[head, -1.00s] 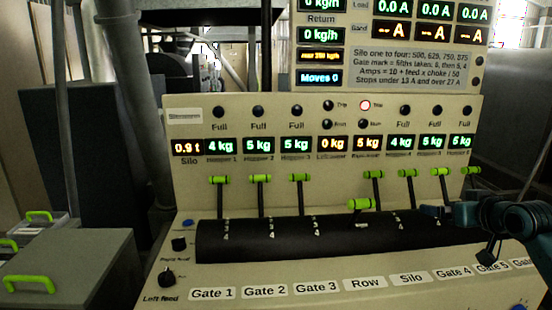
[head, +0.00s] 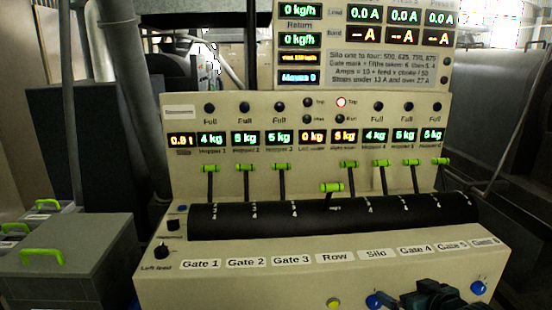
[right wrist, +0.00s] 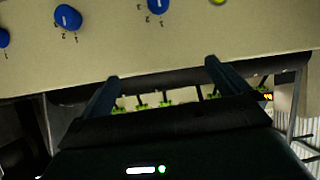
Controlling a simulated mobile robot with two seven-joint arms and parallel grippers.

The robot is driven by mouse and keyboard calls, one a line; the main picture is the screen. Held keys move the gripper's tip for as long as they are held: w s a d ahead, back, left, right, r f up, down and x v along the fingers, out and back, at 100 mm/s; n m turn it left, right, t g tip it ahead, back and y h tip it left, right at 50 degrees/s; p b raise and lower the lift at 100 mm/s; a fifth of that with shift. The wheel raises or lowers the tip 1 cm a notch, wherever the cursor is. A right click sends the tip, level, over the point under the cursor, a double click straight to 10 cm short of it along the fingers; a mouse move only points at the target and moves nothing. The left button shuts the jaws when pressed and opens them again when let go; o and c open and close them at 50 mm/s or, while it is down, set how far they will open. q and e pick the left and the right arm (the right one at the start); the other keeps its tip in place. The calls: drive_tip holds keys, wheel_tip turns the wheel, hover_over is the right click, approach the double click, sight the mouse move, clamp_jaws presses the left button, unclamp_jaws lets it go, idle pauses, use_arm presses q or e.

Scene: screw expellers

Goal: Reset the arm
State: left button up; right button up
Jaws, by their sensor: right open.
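My right gripper (head: 428,296) is low at the front of the control console (head: 240,270), near the bottom edge of the head view. In the right wrist view its two fingers (right wrist: 160,76) are spread apart with nothing between them. The green-handled levers (head: 281,167) stand behind the black drum (head: 330,213), clear of the gripper. One lever (head: 331,187) sits lower than the others. My left gripper is not in view.
Blue knobs (head: 478,288) and a yellow-green button (head: 334,303) lie along the console's front; blue knobs also show in the right wrist view (right wrist: 67,17). Grey boxes with green handles (head: 42,252) stand at the left. A display panel (head: 362,65) rises behind.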

drive_tip(key=s+a+f, duration=0.4)
drive_tip(key=s+a, duration=0.1)
drive_tip(key=s, duration=0.3)
drive_tip(key=s+a+f+y+p, duration=0.1)
drive_tip(key=s+a+f, duration=0.3)
drive_tip(key=s, duration=0.5)
drive_tip(key=s+a+f+g, duration=0.1)
drive_tip(key=s+a+f, duration=0.3)
drive_tip(key=s, duration=0.5)
drive_tip(key=a, duration=0.2)
drive_tip(key=shift+a+f, duration=0.15)
drive_tip(key=shift+a, duration=0.25)
idle(0.7)
